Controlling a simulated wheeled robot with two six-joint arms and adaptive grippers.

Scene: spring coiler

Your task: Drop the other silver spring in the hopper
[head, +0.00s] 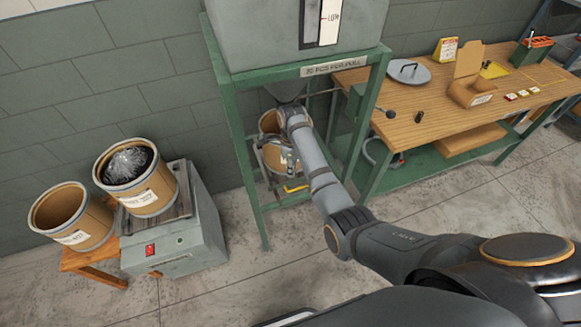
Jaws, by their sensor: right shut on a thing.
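The grey hopper (285,32) stands on a green frame at the top centre, with a level strip marked LOW. My right arm reaches from the lower right to the space under it. My right gripper (274,160) is low there, in front of a brown drum (269,123). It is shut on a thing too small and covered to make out. I cannot tell whether it touches the drum. No single silver spring shows clearly. A silvery tangled mass (128,162) lies in a dark lining inside an open drum at the left. My left gripper is not in view.
The lined drum (150,194) stands on a grey scale-like box (185,240). An empty drum (72,217) is on a wooden stand beside it. A wooden bench (450,110) at the right carries a box and small items. A rod with a black knob (390,114) sticks out near the bench.

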